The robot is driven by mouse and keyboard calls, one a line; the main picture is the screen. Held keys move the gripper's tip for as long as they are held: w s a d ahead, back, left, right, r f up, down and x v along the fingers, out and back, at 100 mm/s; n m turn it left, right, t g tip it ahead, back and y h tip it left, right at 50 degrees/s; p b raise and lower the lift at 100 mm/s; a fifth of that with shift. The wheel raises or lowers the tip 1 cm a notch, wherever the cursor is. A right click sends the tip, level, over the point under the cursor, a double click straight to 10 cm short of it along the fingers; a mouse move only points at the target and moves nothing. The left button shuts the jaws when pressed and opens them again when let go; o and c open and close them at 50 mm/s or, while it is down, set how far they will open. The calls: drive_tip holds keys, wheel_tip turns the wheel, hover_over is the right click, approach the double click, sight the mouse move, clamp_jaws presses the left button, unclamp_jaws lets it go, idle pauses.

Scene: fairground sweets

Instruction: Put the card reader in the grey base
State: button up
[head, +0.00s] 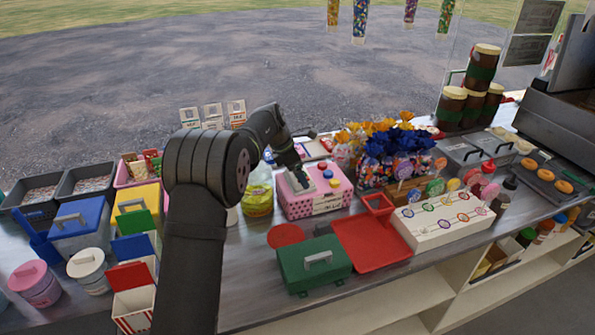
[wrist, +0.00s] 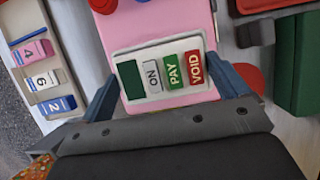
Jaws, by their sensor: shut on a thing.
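The card reader (wrist: 130,78) is a pale slab with a dark green screen and keys marked NO, PAY and VOID. In the wrist view it lies between the two blue fingers of my gripper (wrist: 168,88), which is shut on it. In the head view my gripper (head: 297,177) and the card reader (head: 301,183) are over the pink box (head: 325,204); I cannot tell whether the reader touches its top. A small dark grey block (head: 323,229), perhaps the grey base, stands behind the green lidded box; it also shows in the wrist view (wrist: 256,33).
The green box (head: 314,266) and a red tray (head: 372,243) stand at the front. A red disc (head: 285,235) lies left of the grey block. Blue and orange wrapped sweets (head: 397,150) and a white lollipop stand (head: 443,219) are to the right. Tubs and lidded boxes crowd the left.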

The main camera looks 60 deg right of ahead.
drive_tip(key=shift+a+f, duration=0.15)
drive_tip(key=shift+f, duration=0.6)
drive_tip(key=o, duration=0.8)
drive_tip(key=shift+f, duration=0.1)
drive_tip(key=shift+c, duration=0.2)
drive_tip(key=shift+r, duration=0.35)
drive_tip(key=v, duration=1.3)
drive_tip(key=shift+d, duration=0.25)
drive_tip(key=shift+s, duration=0.1)
